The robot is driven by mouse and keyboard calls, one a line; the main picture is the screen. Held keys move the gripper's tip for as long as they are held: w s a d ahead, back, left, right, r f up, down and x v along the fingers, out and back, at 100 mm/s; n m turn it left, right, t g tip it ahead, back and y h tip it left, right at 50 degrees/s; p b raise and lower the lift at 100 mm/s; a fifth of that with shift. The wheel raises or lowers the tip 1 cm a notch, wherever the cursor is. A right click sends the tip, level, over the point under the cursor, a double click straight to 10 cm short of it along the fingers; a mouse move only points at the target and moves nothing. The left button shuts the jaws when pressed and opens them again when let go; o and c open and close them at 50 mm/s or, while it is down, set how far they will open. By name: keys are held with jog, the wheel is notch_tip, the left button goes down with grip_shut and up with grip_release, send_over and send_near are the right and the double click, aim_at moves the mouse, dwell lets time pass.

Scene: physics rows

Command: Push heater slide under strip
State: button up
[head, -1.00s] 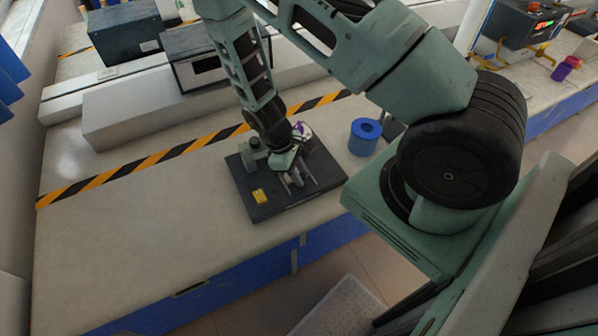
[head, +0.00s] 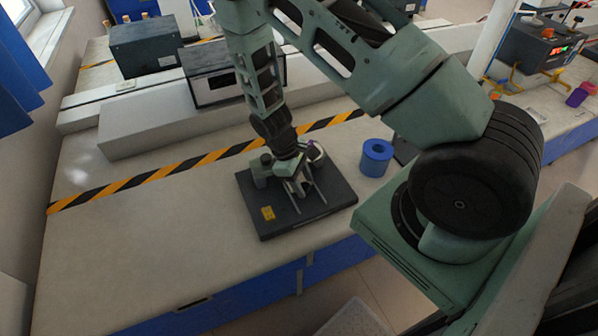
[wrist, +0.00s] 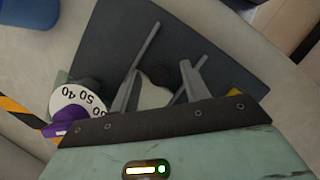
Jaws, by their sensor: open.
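A dark flat base plate (head: 335,205) with a yellow label (head: 268,213) lies on the bench. It fills much of the wrist view (wrist: 215,50). Thin metal rails (head: 318,194) stand on it, and one long rail shows in the wrist view (wrist: 147,45). A white numbered dial with a purple mark (wrist: 80,105) is at the left there. My gripper (head: 292,185) points down over the plate. In the wrist view my gripper (wrist: 162,88) is open, with a pale piece (wrist: 155,97) and a dark round knob (wrist: 158,75) between its fingers. I cannot tell the heater slide from the strip.
A blue ring-shaped object (head: 377,157) stands right of the plate. Grey instrument boxes (head: 145,45) stand behind a black and orange striped tape (head: 160,167). The bench left of the plate is clear. The bench's front edge is close to the plate.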

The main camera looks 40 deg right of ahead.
jog(key=b+v, duration=0.3)
jog(key=v, duration=1.4)
jog(key=shift+w+r, duration=0.1)
jog(key=shift+w, duration=0.05)
